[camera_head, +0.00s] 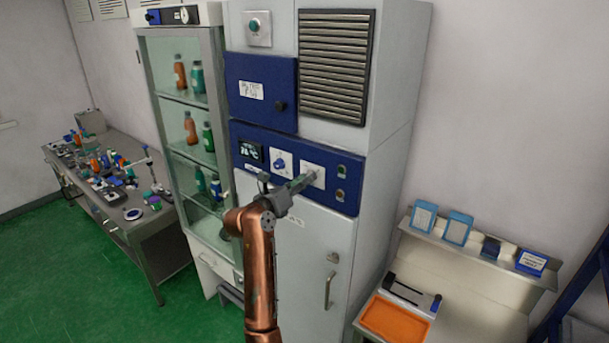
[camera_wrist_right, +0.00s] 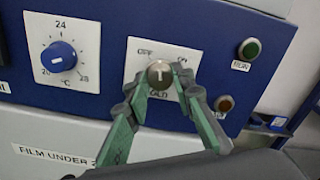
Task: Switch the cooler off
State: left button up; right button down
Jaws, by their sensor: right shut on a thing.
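The cooler is a tall grey cabinet (camera_head: 300,255) with a blue control panel (camera_head: 239,135). On the panel, a white switch plate (camera_wrist_right: 137,82) reads OFF at its upper left, with a partly hidden label at its upper right. Its round grey knob (camera_wrist_right: 159,74) carries a pale mark that looks roughly upright; its exact setting is unclear. My right gripper (camera_head: 312,177) reaches the panel from the front. In the right wrist view its green fingers (camera_wrist_right: 165,94) are closed around the knob from below, one on each side. The lettering under the knob is partly hidden. My left gripper is out of view.
A blue temperature dial (camera_wrist_right: 59,57) sits left of the switch. A green button (camera_wrist_right: 250,49) and an amber one (camera_wrist_right: 224,104) sit right. A glass-door cabinet (camera_head: 150,75) and cluttered bench (camera_head: 152,222) stand left; a side table (camera_head: 460,275) with an orange tray stands right.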

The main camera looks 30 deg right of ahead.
jog(key=shift+w+r+n+p, duration=0.1)
jog(key=shift+r+n+p, duration=0.05)
jog(key=shift+n+p, duration=2.95)
jog(key=c, duration=1.7)
grip_release()
jog(key=shift+o, duration=0.2)
